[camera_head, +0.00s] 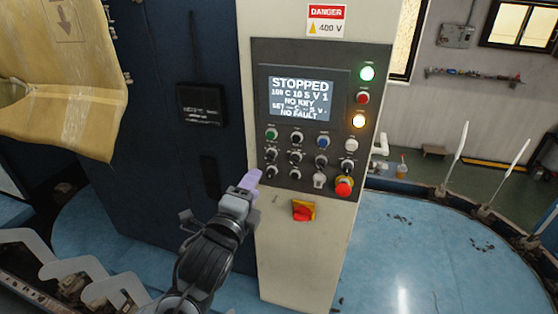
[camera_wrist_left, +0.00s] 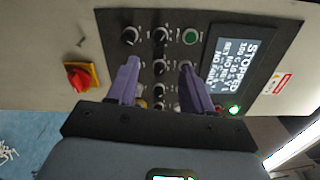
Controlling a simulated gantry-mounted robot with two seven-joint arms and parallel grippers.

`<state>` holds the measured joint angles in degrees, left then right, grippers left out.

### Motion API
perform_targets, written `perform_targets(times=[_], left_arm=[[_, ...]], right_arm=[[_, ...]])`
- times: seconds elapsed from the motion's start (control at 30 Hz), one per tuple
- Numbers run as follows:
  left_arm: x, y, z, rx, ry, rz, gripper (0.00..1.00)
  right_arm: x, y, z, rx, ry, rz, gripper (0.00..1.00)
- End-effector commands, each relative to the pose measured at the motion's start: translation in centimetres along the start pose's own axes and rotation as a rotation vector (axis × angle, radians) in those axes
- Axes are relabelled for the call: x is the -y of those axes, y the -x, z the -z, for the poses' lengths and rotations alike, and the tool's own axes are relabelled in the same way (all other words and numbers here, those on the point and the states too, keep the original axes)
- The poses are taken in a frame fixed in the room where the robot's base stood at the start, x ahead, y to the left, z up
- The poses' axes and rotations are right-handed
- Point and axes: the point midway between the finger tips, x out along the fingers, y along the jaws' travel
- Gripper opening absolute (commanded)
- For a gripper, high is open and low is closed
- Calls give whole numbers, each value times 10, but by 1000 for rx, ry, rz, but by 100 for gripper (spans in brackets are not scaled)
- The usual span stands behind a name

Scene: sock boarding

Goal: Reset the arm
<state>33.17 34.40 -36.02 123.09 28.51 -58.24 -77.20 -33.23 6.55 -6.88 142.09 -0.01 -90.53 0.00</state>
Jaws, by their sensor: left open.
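My left gripper (camera_head: 250,180) is in front of the lower left of the control panel (camera_head: 262,110) in the head view. In the left wrist view its two purple fingers (camera_wrist_left: 158,85) are apart with nothing held between them. Knobs and buttons of the panel show behind and between the fingers; some are hidden by them. I cannot tell whether a finger touches the panel. The panel's screen (camera_head: 301,95) reads STOPPED, NO KEY and NO FAULT. My right gripper does not show in either view.
A red emergency button (camera_head: 344,187) sits at the panel's lower right. A red and yellow rotary switch (camera_head: 303,211) is below the panel. A cardboard-coloured sheet (camera_head: 60,90) hangs at upper left. Pale curved boards (camera_head: 80,270) stand at lower left.

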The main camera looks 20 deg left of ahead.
Motion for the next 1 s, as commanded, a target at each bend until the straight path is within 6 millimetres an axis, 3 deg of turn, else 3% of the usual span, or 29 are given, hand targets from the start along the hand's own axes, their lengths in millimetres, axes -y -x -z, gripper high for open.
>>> perform_targets(times=[0.13, 0.23, 0.37, 0.47, 0.7, 0.8, 1.0], left_arm=[[-15, 1, 3, -5, 0, -26, 51], [-44, 5, 11, -19, 9, -79, 51], [-108, 20, 27, -41, 57, -198, 51], [-161, 44, 40, -58, 116, -304, 51], [-277, 135, 62, -52, 341, -632, 51], [-312, 178, 64, -2, 479, -771, 51], [-355, 255, 59, 174, 752, -1004, 51]], right_arm=[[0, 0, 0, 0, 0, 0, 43], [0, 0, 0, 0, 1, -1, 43], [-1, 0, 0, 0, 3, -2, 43], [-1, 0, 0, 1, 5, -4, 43], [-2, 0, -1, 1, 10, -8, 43], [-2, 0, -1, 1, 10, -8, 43], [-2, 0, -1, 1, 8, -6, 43]])
